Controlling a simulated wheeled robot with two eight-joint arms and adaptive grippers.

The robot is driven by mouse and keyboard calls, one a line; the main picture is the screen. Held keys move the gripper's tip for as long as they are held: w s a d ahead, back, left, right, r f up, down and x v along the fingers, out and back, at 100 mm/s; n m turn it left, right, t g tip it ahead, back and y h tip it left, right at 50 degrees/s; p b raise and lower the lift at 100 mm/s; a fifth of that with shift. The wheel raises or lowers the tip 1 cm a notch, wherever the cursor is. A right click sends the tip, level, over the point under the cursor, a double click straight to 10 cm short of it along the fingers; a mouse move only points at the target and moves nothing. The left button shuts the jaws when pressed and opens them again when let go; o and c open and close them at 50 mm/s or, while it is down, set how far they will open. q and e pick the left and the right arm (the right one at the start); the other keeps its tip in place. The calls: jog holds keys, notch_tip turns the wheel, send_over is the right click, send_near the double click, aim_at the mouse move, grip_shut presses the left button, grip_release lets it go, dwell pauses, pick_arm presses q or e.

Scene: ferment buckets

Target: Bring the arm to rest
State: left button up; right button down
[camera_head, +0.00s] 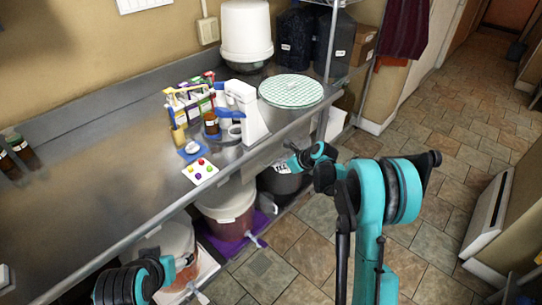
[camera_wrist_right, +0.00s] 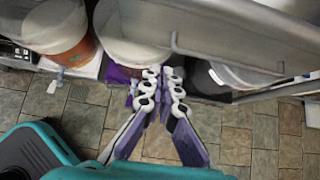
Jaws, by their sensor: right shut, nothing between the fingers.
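My right arm, teal and black, reaches in from the right in the head view. Its gripper (camera_head: 293,160) is off the front edge of the steel counter (camera_head: 115,187), near the dark bucket below. In the right wrist view the gripper's fingers (camera_wrist_right: 163,75) are close together and hold nothing. A teal part of my left arm shows at the bottom left of the head view; its gripper is not visible.
Under the counter stand an amber bucket (camera_head: 175,252), a reddish bucket (camera_head: 229,212) on a purple mat and a dark bucket (camera_head: 283,182). The tiled floor (camera_head: 455,140) to the right is open.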

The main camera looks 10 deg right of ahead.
jog(key=s+a+r+n+h, duration=0.1)
jog(key=s+r+n, duration=0.55)
jog(key=s, duration=0.25)
jog(key=s+r+n+h, duration=0.2)
jog(key=s+r+n, duration=0.4)
jog(key=s+n, duration=0.15)
jog(key=s+d+f+n+h, duration=0.1)
jog(key=s+n+h, duration=0.1)
jog(key=s+n, duration=1.2)
jog(key=s, duration=0.6)
jog(key=shift+s+d+n, duration=0.2)
jog(key=shift+d+n, duration=0.1)
jog(key=shift+d, duration=0.05)
